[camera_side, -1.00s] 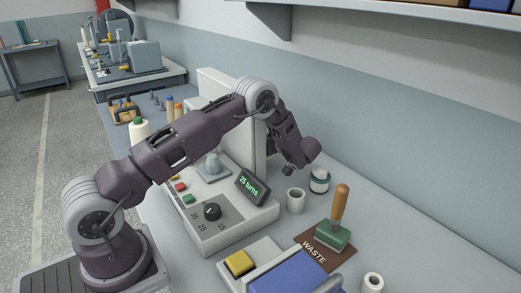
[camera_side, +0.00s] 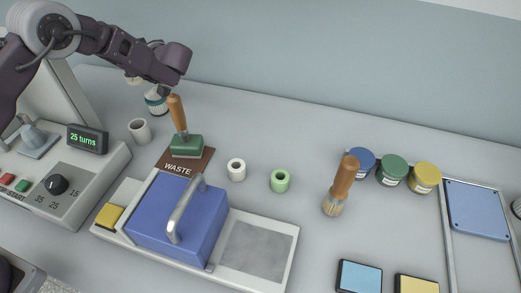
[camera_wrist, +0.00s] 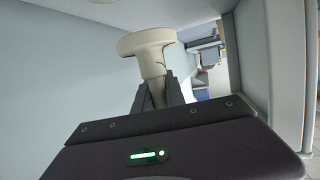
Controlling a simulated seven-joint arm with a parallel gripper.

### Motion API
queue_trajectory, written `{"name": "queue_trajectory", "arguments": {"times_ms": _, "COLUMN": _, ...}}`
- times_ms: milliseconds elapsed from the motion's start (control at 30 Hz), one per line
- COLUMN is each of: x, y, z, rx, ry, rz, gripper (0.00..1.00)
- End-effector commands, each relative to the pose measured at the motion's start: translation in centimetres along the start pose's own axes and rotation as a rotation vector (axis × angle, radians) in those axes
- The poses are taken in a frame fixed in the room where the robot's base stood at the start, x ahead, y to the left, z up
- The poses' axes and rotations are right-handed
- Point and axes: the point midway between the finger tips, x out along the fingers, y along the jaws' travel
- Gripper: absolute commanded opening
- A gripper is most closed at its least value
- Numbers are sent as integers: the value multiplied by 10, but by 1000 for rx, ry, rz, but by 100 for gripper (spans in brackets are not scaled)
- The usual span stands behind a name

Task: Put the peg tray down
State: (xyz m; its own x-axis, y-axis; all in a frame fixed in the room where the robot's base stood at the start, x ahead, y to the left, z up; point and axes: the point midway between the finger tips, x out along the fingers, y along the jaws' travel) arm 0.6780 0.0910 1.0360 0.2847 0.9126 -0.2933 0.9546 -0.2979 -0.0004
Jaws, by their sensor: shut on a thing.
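My gripper (camera_wrist: 160,90) is shut on a cream piece (camera_wrist: 147,42) with a wide round flange and a narrower stem, seen in the wrist view. The dark fingers close around the stem and hide its lower part. In the side view my arm reaches in from the upper left, and the gripper's fingertips are hidden behind the wrist. A pale bit shows below the arm there; I cannot tell if it is the held piece. I see nothing that I can surely call the peg tray.
A blue handled box (camera_side: 165,225) stands in front. Bare bench (camera_side: 290,145) lies right of the mat.

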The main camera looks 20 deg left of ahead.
Motion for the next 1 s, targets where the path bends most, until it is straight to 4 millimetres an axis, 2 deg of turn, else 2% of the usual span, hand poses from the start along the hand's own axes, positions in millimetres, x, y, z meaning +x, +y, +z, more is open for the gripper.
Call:
{"name": "queue_trajectory", "arguments": {"times_ms": 33, "x": -25, "y": 16, "z": 8, "rx": 14, "ry": 1, "rz": 49, "gripper": 0}}
{"name": "queue_trajectory", "arguments": {"times_ms": 100, "x": -61, "y": 35, "z": 19, "rx": 35, "ry": 1, "rz": 117, "gripper": 0}}
{"name": "queue_trajectory", "arguments": {"times_ms": 167, "x": -94, "y": 50, "z": 29, "rx": 53, "ry": 0, "rz": 178, "gripper": 0}}
{"name": "queue_trajectory", "arguments": {"times_ms": 267, "x": -157, "y": 71, "z": 48, "rx": 86, "ry": 1, "rz": 285, "gripper": 0}}
{"name": "queue_trajectory", "arguments": {"times_ms": 300, "x": -184, "y": 77, "z": 56, "rx": 100, "ry": 0, "rz": 330, "gripper": 0}}
{"name": "queue_trajectory", "arguments": {"times_ms": 367, "x": -224, "y": 84, "z": 68, "rx": 120, "ry": 0, "rz": 396, "gripper": 0}}
{"name": "queue_trajectory", "arguments": {"times_ms": 400, "x": -251, "y": 86, "z": 76, "rx": 134, "ry": 0, "rz": 439, "gripper": 0}}
{"name": "queue_trajectory", "arguments": {"times_ms": 500, "x": -310, "y": 87, "z": 93, "rx": 162, "ry": 0, "rz": 532, "gripper": 0}}
{"name": "queue_trajectory", "arguments": {"times_ms": 600, "x": -354, "y": 84, "z": 106, "rx": 184, "ry": -1, "rz": 601, "gripper": 0}}
{"name": "queue_trajectory", "arguments": {"times_ms": 700, "x": -381, "y": 80, "z": 114, "rx": 197, "ry": -2, "rz": 643, "gripper": 0}}
{"name": "queue_trajectory", "arguments": {"times_ms": 767, "x": -389, "y": 78, "z": 118, "rx": 202, "ry": -2, "rz": 656, "gripper": 0}}
{"name": "queue_trajectory", "arguments": {"times_ms": 833, "x": -390, "y": 77, "z": 130, "rx": 208, "ry": -1, "rz": 663, "gripper": 0}}
{"name": "queue_trajectory", "arguments": {"times_ms": 1000, "x": -379, "y": 77, "z": 167, "rx": 206, "ry": 0, "rz": 663, "gripper": 0}}
